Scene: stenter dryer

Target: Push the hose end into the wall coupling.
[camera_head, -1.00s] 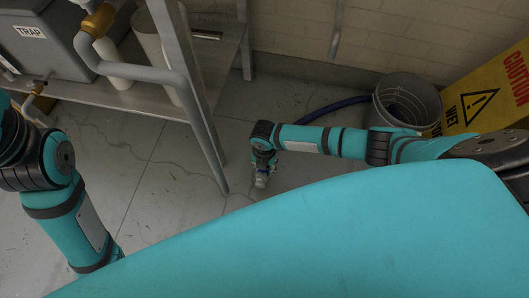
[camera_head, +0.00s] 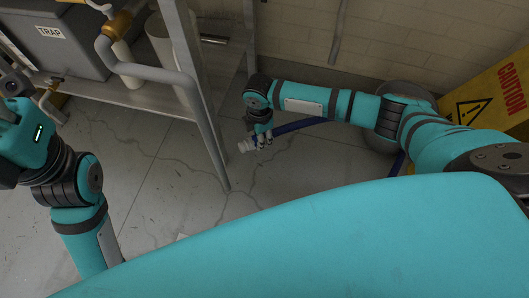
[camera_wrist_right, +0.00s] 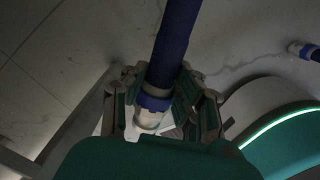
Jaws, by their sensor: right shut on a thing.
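My right gripper (camera_head: 262,140) is shut on the hose end, whose pale tip (camera_head: 245,146) points left in the head view. The blue hose (camera_head: 300,126) runs right from it behind my right arm. In the right wrist view, the jaws (camera_wrist_right: 165,105) close around the blue collar and white fitting of the hose end (camera_wrist_right: 149,118), and the hose (camera_wrist_right: 176,45) runs up out of view. I cannot make out the wall coupling in either view. My left arm shows at the left of the head view, but its gripper fingers are out of view.
A metal frame leg (camera_head: 207,130) stands just left of the hose end. A grey TRAP box (camera_head: 55,40) and pipe (camera_head: 150,75) are at upper left. A grey bucket (camera_head: 403,89) and yellow caution sign (camera_head: 485,103) stand right.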

